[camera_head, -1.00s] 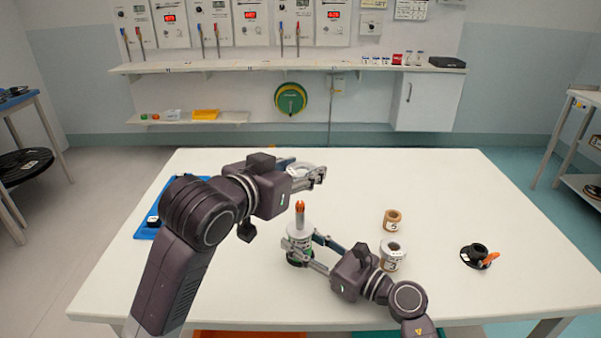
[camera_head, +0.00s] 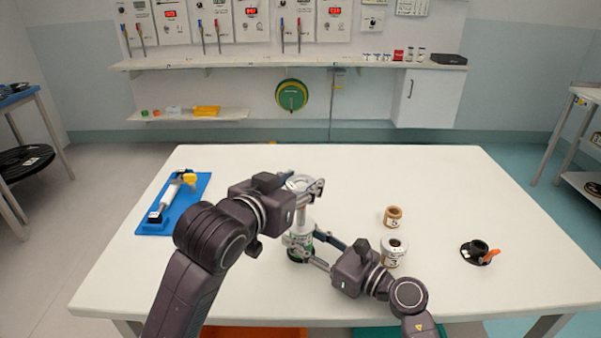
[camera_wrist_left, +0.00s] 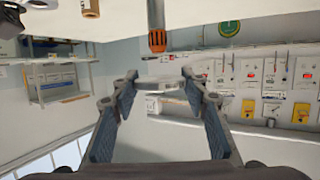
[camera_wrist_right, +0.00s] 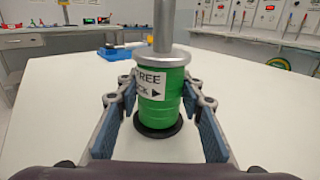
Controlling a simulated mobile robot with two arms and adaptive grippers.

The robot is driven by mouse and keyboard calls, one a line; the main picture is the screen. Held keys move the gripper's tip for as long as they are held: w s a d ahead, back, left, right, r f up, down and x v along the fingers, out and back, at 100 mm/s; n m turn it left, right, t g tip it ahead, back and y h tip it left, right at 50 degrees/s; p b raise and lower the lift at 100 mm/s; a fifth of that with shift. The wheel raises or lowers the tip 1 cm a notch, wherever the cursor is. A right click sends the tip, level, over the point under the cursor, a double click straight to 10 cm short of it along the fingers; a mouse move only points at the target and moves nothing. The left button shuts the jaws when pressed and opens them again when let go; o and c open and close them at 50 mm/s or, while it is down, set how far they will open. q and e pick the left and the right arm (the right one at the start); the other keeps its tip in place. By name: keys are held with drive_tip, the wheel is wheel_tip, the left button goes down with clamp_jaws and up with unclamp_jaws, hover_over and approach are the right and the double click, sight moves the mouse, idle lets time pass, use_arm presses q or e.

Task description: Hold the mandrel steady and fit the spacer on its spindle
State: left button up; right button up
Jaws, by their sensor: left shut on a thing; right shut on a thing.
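The mandrel (camera_head: 298,240) stands upright on the table, with a green body, a white label and a grey flange in the right wrist view (camera_wrist_right: 160,95). My right gripper (camera_head: 306,249) is shut around its body. Its grey spindle (camera_head: 303,212) rises from the flange; the orange tip (camera_wrist_left: 157,41) shows in the left wrist view. My left gripper (camera_head: 309,188) is shut on the pale ring-shaped spacer (camera_head: 297,182). The spacer (camera_wrist_left: 165,83) appears apart from the tip, around the spindle's top in the head view, where it hides the tip.
A brown core (camera_head: 393,216) and a white labelled roll (camera_head: 392,246) stand right of the mandrel. A black part with an orange lever (camera_head: 480,254) lies farther right. A blue tray (camera_head: 188,215) holds a white and yellow tool at left. The back of the table is clear.

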sight(299, 221)
use_arm(q)
drive_tip(key=shift+f, duration=1.25)
drive_tip(key=shift+f, duration=1.05)
idle(0.4)
drive_tip(key=shift+f, duration=0.3)
drive_tip(key=shift+f, duration=2.2)
drive_tip(key=o, duration=1.2)
drive_tip(key=shift+o, duration=0.3)
drive_tip(key=shift+s, duration=0.1)
drive_tip(key=v, duration=1.1)
drive_tip(key=shift+s+a, duration=0.25)
drive_tip(key=shift+s, duration=0.05)
